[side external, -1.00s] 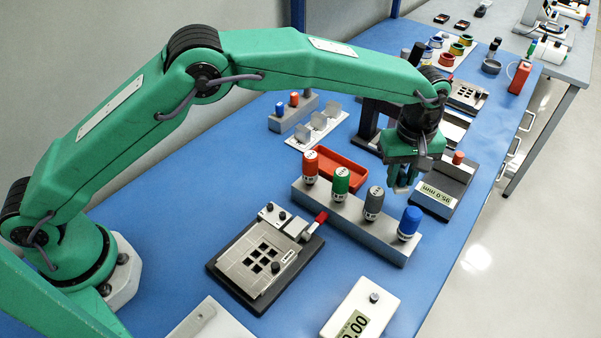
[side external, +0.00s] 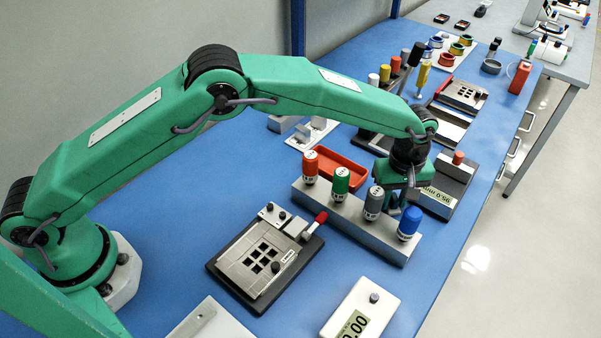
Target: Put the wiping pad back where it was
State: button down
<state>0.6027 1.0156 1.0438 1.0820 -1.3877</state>
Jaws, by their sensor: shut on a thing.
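My gripper (side external: 396,197) is low behind the rack, in the gap between the grey-capped and blue-capped bottles. Its fingertips are mostly hidden by the bottles and rack. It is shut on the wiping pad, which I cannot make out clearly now. I cannot tell whether the pad touches the table.
The grey rack (side external: 330,212) holds red, green, grey and blue bottles close in front of my gripper. A red tray (side external: 332,172) lies behind it. A fixture plate (side external: 262,262) sits front left.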

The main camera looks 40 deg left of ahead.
aim_at(395, 197)
jog(key=shift+f, duration=0.15)
jog(key=c, duration=1.1)
grip_release()
jog(key=shift+c, duration=0.2)
notch_tip(395, 197, up, 12)
